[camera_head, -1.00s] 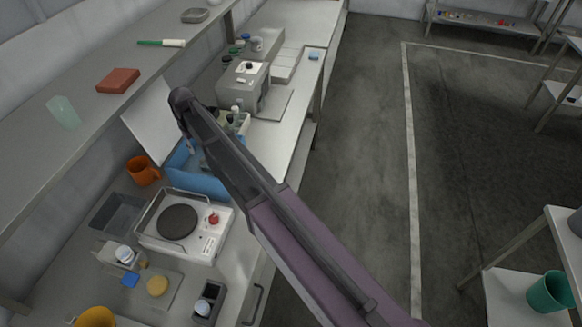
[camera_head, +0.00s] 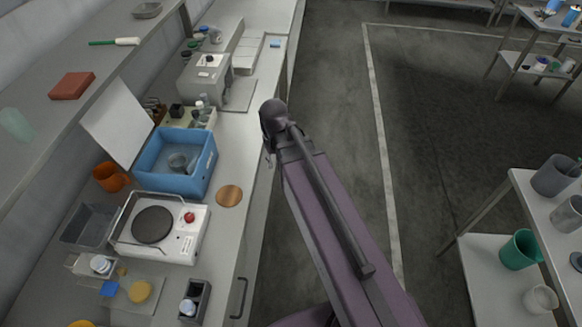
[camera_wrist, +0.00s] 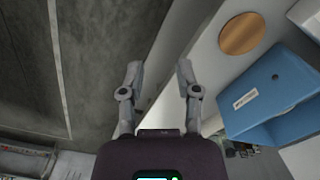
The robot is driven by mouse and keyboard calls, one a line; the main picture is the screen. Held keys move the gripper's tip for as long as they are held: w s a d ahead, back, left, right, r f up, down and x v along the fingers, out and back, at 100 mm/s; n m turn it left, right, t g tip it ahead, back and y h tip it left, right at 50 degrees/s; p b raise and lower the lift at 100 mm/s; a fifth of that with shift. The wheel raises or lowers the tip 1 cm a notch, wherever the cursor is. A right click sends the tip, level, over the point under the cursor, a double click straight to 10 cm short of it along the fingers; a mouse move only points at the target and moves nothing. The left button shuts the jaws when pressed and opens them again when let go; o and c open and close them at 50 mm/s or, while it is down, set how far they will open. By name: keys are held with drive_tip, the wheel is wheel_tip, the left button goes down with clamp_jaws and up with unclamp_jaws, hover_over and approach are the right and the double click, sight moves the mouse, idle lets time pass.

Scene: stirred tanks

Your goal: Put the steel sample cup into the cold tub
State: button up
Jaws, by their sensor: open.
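The blue cold tub (camera_head: 204,172) stands on the bench at the left in the head view, with a white lid (camera_head: 117,122) tilted up behind it. A grey metal-looking cup (camera_head: 177,162), seemingly the steel sample cup, is inside the tub. The tub's outer wall with a label also shows at the right in the wrist view (camera_wrist: 262,88); the cup is not visible there. My gripper (camera_wrist: 159,74) is open, with nothing between its fingers, over the bench's front edge and beside the tub, apart from it. In the head view my arm mostly hides the gripper.
A round wooden disc (camera_head: 229,196) lies on the bench in front of the tub. A hotplate (camera_head: 160,228) and an orange mug (camera_head: 110,177) are near it. A shelf runs above the bench. A cart with a green cup (camera_head: 519,250) stands right. The floor between is clear.

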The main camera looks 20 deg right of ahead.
drive_tip(key=shift+m, duration=0.5)
drive_tip(key=s+d, duration=0.1)
drive_tip(key=s, duration=0.1)
drive_tip(key=s+d, duration=0.1)
drive_tip(key=d, duration=0.1)
drive_tip(key=shift+s+d, duration=0.2)
drive_tip(key=shift+s, duration=0.2)
idle(0.4)
